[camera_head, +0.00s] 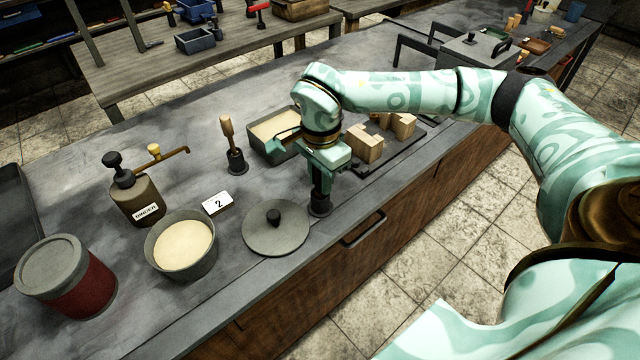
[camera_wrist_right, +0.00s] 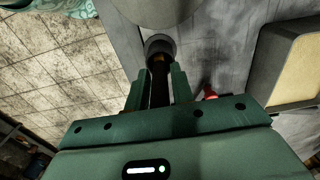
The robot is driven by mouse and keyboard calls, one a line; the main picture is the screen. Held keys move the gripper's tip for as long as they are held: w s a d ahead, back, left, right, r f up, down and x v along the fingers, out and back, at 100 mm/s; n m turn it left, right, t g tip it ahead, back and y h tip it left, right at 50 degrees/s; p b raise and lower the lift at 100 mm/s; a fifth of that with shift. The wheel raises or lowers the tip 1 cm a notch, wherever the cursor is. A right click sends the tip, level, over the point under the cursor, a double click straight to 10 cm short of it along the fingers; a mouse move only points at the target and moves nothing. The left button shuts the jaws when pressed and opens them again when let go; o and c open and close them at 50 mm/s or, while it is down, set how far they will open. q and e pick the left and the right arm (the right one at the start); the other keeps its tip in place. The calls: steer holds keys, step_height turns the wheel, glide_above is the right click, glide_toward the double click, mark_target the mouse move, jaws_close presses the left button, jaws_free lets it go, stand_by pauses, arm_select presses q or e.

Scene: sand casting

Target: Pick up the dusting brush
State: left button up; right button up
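My right gripper (camera_head: 321,187) points down at the front edge of the bench, over a small dark round holder (camera_head: 320,206). In the right wrist view, the fingers of this gripper (camera_wrist_right: 160,80) stand on both sides of a dark upright handle (camera_wrist_right: 159,92). It looks like the dusting brush, with a brownish part just above the dark cup (camera_wrist_right: 160,44) it stands in. The fingers are close to the handle; whether they press on it I cannot tell. The gripper hides most of the brush in the head view. My left gripper is not in view.
A round grey lid (camera_head: 277,235) lies just left of the holder. A wooden-handled tool (camera_head: 228,132) stands in another dark base. A sand-filled box (camera_head: 272,148) and wooden blocks (camera_head: 364,145) are behind the gripper. A binder bottle (camera_head: 138,197) and a bowl (camera_head: 157,262) stand left.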

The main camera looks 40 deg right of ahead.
jaws_close()
step_height(320, 180, up, 10)
steer(key=p, duration=0.3)
